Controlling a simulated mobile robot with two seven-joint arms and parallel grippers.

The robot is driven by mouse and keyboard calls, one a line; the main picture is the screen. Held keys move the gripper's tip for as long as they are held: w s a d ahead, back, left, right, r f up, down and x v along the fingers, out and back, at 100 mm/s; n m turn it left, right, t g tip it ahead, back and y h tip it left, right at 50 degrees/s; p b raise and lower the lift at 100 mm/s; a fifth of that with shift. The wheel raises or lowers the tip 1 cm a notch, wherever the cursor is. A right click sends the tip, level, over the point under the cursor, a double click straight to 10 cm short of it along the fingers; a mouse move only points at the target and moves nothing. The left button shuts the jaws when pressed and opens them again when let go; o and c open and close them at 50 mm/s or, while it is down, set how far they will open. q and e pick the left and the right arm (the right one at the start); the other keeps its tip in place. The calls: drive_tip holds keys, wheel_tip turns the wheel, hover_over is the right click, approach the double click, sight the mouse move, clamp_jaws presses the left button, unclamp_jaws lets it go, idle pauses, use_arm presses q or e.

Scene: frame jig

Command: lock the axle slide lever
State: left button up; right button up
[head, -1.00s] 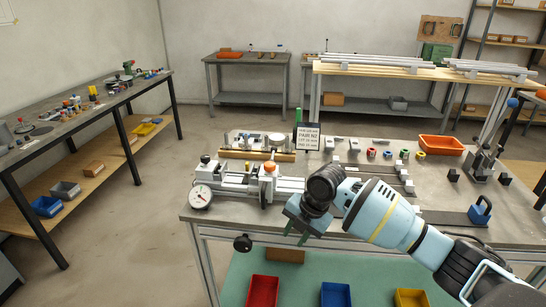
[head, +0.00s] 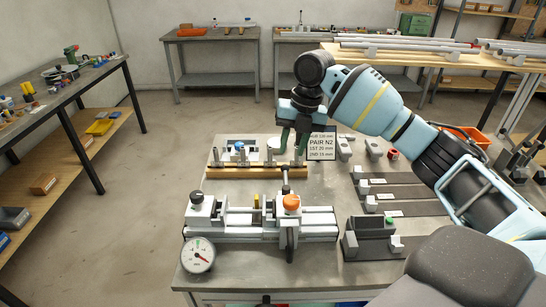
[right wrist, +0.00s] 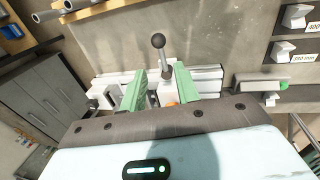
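The slide jig (head: 318,228) lies on the bench, with an orange knob (head: 291,202) near its right half and a dial gauge (head: 198,255) at its front left. A lever with a dark ball end (right wrist: 158,41) stands on the jig in the right wrist view; the orange knob (right wrist: 171,103) shows just in front of it, partly hidden. My right gripper (head: 291,150) is above and behind the orange knob. Its green fingers (right wrist: 158,88) are apart, on either side of the lever in the picture; no contact shows. My left gripper is not in view.
A wooden rack (head: 235,173) with upright pins stands behind the jig. A sign (head: 321,147) stands beyond my gripper. Dark bars with light blocks (head: 392,190) and a block with a green button (head: 370,226) lie to the right. Bare bench top is between them.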

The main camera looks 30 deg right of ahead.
sight(286, 174)
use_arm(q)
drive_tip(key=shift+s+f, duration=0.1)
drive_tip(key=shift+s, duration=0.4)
use_arm(e)
drive_tip(key=shift+a+f, duration=0.2)
drive_tip(key=shift+f, duration=1)
drive_tip(key=shift+a+f, duration=0.25)
drive_tip(key=shift+f, duration=1)
drive_tip(key=shift+a+f, duration=0.2)
drive_tip(key=shift+f, duration=1)
clamp_jaws()
